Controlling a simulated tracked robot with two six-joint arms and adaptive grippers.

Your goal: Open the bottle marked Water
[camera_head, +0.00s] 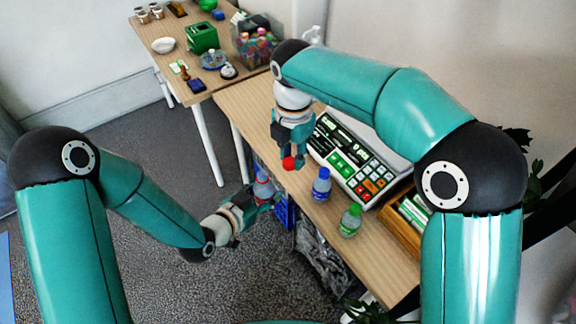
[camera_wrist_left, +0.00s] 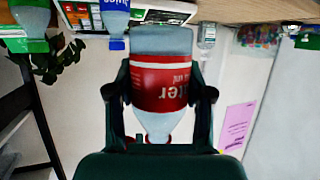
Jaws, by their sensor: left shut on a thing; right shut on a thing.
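The Water bottle (camera_head: 262,191) is clear with a red label. My left gripper (camera_head: 262,199) is shut around its body, off the table's front edge. In the left wrist view the bottle (camera_wrist_left: 162,42) fills the middle between the fingers (camera_wrist_left: 160,95), its label text upside down and partly readable as "ter"; the end of its neck is hidden. My right gripper (camera_head: 291,156) is shut on a red cap (camera_head: 289,163) above the table, up and to the right of the bottle and apart from it.
A blue-labelled bottle (camera_head: 321,184) and a green-capped bottle (camera_head: 350,220) stand on the near table (camera_head: 395,262). A cash register (camera_head: 362,175) and wooden tray (camera_head: 398,222) lie behind them. A second table (camera_head: 150,28) holds a green box (camera_head: 202,37) and other items.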

